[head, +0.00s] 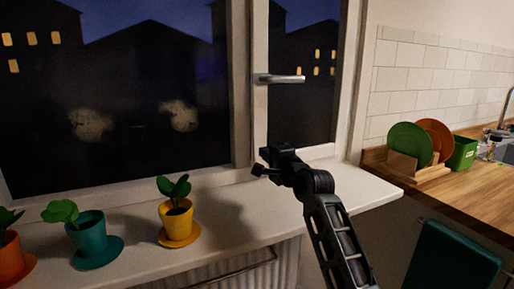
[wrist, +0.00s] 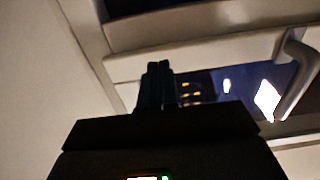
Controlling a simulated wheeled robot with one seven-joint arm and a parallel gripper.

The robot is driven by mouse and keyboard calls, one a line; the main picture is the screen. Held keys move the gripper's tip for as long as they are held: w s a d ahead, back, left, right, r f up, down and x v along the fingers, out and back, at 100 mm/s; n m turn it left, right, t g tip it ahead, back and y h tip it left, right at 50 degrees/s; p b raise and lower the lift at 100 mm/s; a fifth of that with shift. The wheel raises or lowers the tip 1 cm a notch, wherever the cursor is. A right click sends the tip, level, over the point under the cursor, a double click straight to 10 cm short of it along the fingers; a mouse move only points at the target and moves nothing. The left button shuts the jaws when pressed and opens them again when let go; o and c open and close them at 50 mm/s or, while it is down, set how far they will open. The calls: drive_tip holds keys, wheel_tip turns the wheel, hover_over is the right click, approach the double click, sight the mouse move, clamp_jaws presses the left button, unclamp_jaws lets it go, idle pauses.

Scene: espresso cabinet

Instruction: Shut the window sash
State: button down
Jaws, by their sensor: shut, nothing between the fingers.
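The window sash (head: 259,110) is the narrow right part of the window, with a pale frame around dark glass. Its metal handle (head: 281,78) lies level, its lever pointing right. Whether the sash stands slightly ajar or flush I cannot tell. In the wrist view the handle (wrist: 297,75) is at the right and the sash frame (wrist: 200,48) crosses the upper part. My gripper (head: 260,171) is low in front of the sash, below the handle and above the sill. Its fingers (wrist: 160,72) are together and empty. Contact with the sash cannot be made out.
The pale window sill (head: 290,214) holds a yellow pot (head: 178,226), a teal pot (head: 88,235) and an orange pot (head: 8,255) on the left, each with a plant. To the right, a wooden counter (head: 460,205) carries a plate rack with a green plate (head: 408,145).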

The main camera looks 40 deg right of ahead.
sight(254, 145)
drive_tip(key=shift+x, duration=2.8)
